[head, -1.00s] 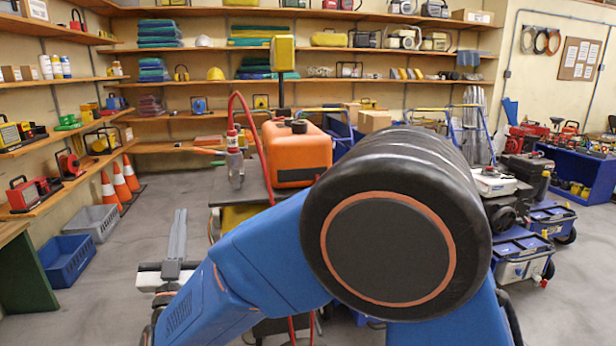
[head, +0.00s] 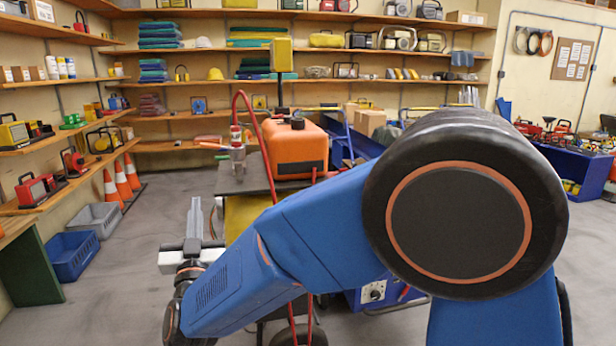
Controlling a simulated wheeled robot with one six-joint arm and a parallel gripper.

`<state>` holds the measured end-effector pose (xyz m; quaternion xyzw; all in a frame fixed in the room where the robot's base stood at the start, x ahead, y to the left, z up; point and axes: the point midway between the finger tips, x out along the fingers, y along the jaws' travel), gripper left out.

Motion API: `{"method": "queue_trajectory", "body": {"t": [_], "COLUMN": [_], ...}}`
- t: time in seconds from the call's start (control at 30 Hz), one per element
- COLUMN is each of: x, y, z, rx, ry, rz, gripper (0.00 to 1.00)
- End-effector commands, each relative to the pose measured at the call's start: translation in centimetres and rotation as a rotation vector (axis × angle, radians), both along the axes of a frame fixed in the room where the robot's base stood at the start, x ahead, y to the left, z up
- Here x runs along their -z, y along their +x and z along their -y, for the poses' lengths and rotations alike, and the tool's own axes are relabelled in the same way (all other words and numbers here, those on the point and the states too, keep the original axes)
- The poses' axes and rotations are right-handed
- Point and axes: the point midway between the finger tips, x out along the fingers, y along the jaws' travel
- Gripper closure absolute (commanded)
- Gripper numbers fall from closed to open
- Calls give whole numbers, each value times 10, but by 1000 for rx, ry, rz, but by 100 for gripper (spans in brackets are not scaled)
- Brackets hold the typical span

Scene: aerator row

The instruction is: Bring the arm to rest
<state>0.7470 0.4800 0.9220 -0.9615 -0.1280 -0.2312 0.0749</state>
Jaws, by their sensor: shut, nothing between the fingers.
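My arm reaches from the lower right across the picture, with its large dark joint in front. My gripper (head: 196,203) is at the lower left of the head view, its grey fingers pointing away from me. The fingers are together with nothing between them.
The cart's dark top (head: 256,183) has a red hose and metal fittings. Blue (head: 70,255) and grey (head: 96,220) crates and orange cones (head: 122,180) stand at left. Shelves line the walls. A blue bench (head: 585,168) stands at right. My arm hides much of the right side.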

Motion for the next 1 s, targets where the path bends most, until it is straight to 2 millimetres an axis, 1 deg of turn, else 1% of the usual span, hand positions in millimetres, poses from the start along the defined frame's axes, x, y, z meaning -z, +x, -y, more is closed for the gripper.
{"method": "queue_trajectory", "body": {"t": [0.03,0.17,0.27,0.37,0.4,0.57,0.6,0.67,0.7,0.77,0.8,0.87,0.9,0.97,1.0], "x": [-4,-10,-13,-18,-19,-17,-16,-12,-10,-5,-2,4,9,16,22], "y": [6,24,40,55,61,72,72,72,70,66,63,56,50,41,33], "z": [7,25,44,71,83,133,146,166,180,200,214,236,250,272,287], "rx": [-7,-34,-61,-93,-106,-150,-160,-171,-177,-184,-187,-190,-189,-188,-184], "ry": [-2,-17,-33,-55,-65,-111,-122,-141,-153,-170,-184,-201,-213,-230,-243], "rz": [-13,-65,-120,-190,-222,-347,-381,-431,-464,-516,-551,-604,-640,-696,-735], "gripper": [100,100,100,100,100,100,100,100,100,100,100,100,100,100,100]}}
